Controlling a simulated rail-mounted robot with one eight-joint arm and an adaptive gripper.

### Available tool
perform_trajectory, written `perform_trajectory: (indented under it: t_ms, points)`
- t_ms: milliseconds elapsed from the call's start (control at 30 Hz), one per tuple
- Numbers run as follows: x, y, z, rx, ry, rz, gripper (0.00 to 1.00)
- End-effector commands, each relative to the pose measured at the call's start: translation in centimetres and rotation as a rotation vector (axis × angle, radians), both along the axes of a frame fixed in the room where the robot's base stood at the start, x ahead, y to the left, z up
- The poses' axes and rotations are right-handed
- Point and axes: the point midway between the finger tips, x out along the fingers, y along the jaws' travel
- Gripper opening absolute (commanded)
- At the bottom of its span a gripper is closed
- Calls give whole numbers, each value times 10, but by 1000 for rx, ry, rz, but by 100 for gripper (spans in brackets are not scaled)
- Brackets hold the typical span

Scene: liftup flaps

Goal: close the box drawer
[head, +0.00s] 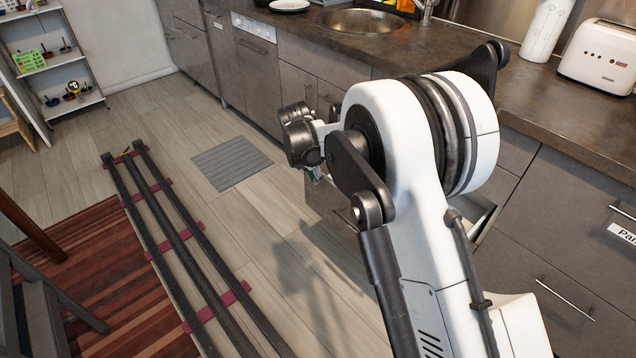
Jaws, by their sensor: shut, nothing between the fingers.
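The drawer (325,201) stands pulled out from the lower cabinets in the head view, behind my arm. Its grey front panel shows to the left of my arm. Part of its side shows to the right of my arm, and my arm covers most of the rest. A little of something pale and greenish shows at its left end, too small to make out. Dark wrist parts of my arm are above the drawer's left end. I cannot make out my gripper's fingers, so any contact with the drawer is hidden.
The dark countertop (540,105) runs above the cabinets, with a sink (362,21), a white toaster (600,57) and a white canister (546,30). Floor rails (180,235) and a striped rug (100,285) lie at left. A grey mat (232,163) lies on open wooden floor.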

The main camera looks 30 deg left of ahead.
Motion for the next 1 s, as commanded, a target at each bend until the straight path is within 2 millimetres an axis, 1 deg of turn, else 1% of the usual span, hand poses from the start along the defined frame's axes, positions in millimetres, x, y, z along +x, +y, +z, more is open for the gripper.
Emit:
perform_trajectory:
  t_ms: [33, 400, 467, 500, 600, 700, 833, 1000]
  points:
    - [2, -1, -9, 0, 0, -1, 0]
    - [18, -6, -77, 0, 0, -2, 0]
    - [20, -7, -86, 0, 0, -2, 0]
    - [25, -8, -89, 1, 0, -4, 0]
    - [40, -13, -87, 1, 0, -5, 0]
    - [50, -16, -86, 1, 0, -3, 0]
    - [57, -18, -85, 1, 0, -3, 0]
    - [59, -19, -84, 0, 0, -2, 0]
